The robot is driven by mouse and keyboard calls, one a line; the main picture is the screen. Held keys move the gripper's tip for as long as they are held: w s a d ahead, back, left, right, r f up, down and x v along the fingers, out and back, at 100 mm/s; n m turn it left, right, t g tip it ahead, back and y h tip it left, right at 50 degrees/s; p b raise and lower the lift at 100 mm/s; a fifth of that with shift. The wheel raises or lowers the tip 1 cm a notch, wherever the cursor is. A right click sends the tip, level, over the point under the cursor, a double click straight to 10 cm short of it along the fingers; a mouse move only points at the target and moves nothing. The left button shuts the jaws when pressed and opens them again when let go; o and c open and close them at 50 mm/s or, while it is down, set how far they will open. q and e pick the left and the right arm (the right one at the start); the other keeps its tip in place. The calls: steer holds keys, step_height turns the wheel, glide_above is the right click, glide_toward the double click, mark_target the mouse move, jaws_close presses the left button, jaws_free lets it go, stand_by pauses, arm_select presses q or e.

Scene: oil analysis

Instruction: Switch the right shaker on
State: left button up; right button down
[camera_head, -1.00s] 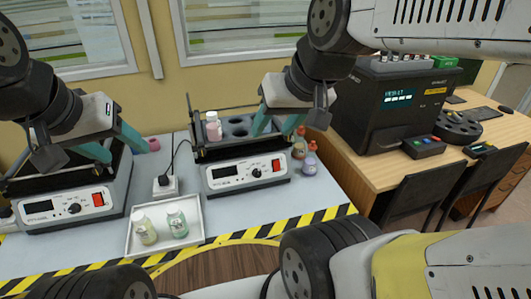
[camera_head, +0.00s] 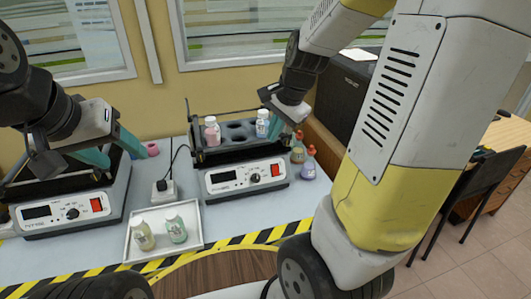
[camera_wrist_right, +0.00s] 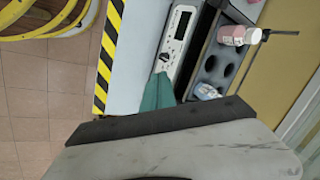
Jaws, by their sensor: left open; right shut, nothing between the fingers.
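The right shaker (camera_head: 222,189) stands on the bench with a dark rack on top and a white front panel. Its red switch (camera_head: 275,170) is at the panel's right end, beside a knob (camera_head: 255,178). A pink bottle (camera_head: 212,133) and a white-and-blue bottle (camera_head: 262,124) stand in its rack. My right gripper (camera_head: 273,127) is shut and empty above the shaker's right end. In the right wrist view, its teal fingers (camera_wrist_right: 158,92) cover the panel's switch end, leaving the knob (camera_wrist_right: 164,57) visible. My left gripper (camera_head: 112,150) is open over the left shaker (camera_head: 28,225).
A white tray (camera_head: 131,250) with two bottles lies in front, between the shakers. A plug and socket block (camera_head: 165,191) is behind it. Small bottles (camera_head: 307,165) stand right of the right shaker. Striped tape (camera_head: 262,237) marks the bench's front edge.

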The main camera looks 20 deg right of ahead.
steer(key=w+d+f+m+h, duration=0.1)
steer(key=w+d+f+m, duration=0.1)
steer(key=f, duration=0.3)
steer(key=w+d+f+m+g+h, duration=0.1)
steer(key=w+d+f+m, duration=0.2)
steer(key=f+m, duration=0.1)
steer(key=shift+w+d+f, duration=0.15)
steer(key=shift+w+f, duration=0.2)
steer(key=shift+f, duration=0.1)
glide_toward(276, 171)
step_height(276, 171, down, 4)
steer(key=s, duration=0.2)
steer(key=w, duration=0.1)
steer(key=w+f, duration=0.1)
steer(key=w, duration=0.1)
steer(key=shift+w+f, duration=0.15)
steer(key=shift+w, duration=0.05)
steer(key=shift+w, duration=0.1)
